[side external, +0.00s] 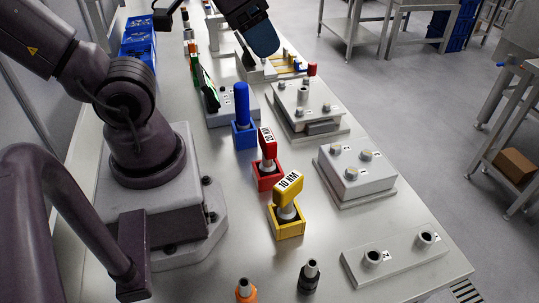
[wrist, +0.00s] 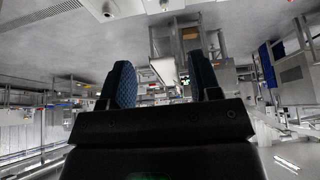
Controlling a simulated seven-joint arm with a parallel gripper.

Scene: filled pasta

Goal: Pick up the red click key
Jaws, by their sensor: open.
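The red click key (side external: 268,146) stands upright in a red square holder (side external: 266,177) near the middle of the table in the side external view. A white label with black print is on its head. My gripper (side external: 263,40) is at the top of that view, high above the table and well apart from the key. Only one blue fingertip shows clearly there. In the wrist view both blue finger pads of my gripper (wrist: 164,82) stand apart with nothing between them. The red key cannot be made out in the wrist view.
A yellow key (side external: 288,188) marked 10 NM stands close in front of the red one. A blue tool (side external: 242,105) in a blue holder stands just behind. A grey block with bolts (side external: 354,180) lies to the right.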

